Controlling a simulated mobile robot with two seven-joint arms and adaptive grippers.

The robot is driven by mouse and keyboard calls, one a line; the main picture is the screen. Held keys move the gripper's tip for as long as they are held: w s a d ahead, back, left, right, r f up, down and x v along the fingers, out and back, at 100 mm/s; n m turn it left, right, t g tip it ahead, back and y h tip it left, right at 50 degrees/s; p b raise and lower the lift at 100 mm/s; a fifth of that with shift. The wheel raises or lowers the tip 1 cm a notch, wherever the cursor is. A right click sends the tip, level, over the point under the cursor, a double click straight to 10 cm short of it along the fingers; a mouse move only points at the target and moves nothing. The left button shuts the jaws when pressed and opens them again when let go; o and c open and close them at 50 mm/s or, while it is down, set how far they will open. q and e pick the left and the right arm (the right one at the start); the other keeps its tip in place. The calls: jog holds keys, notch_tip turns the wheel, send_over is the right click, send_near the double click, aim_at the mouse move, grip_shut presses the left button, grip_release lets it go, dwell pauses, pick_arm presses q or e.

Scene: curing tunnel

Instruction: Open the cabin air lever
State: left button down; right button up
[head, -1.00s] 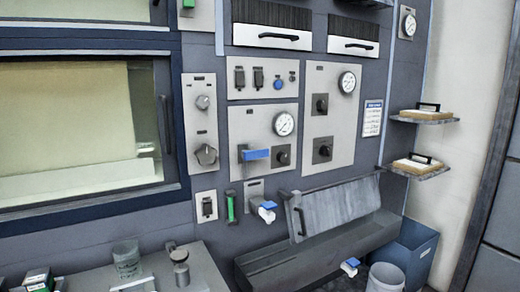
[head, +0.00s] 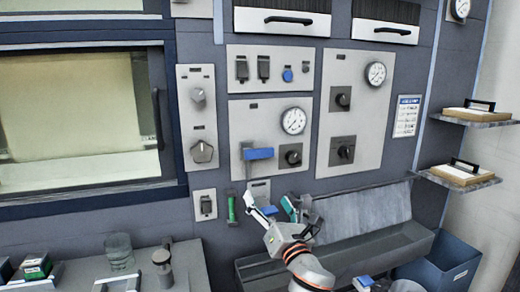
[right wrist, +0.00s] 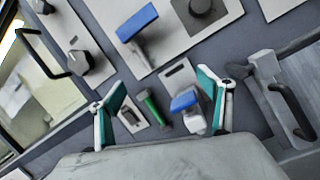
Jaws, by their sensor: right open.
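Two blue-handled levers show, and I cannot read which is labelled cabin air. The upper blue lever (head: 258,153) sticks out level from the panel under a round gauge; it also shows in the right wrist view (right wrist: 137,22). The lower blue lever (head: 269,210) is on a small plate below, partly hidden by my right gripper; in the right wrist view it (right wrist: 185,100) appears between the fingers, nearer the right one. My right gripper (head: 272,205) is open and empty, in front of the lower lever, with no clear contact. My left gripper is out of view.
A green handle (head: 231,208) and a switch plate (head: 204,205) are left of the lower lever. A sloped grey lid with a bar handle (right wrist: 291,110) and a trough stand to the right. A counter with a beaker (head: 119,252) is at lower left.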

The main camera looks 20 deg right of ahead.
aim_at(260, 151)
notch_tip(260, 151, up, 10)
jog(key=w+n+t, duration=0.2)
jog(key=n, duration=0.2)
jog(key=x, duration=0.7)
jog(key=shift+w+d+f, duration=0.1)
jog(key=shift+d+f, duration=0.05)
jog(key=shift+f, duration=0.05)
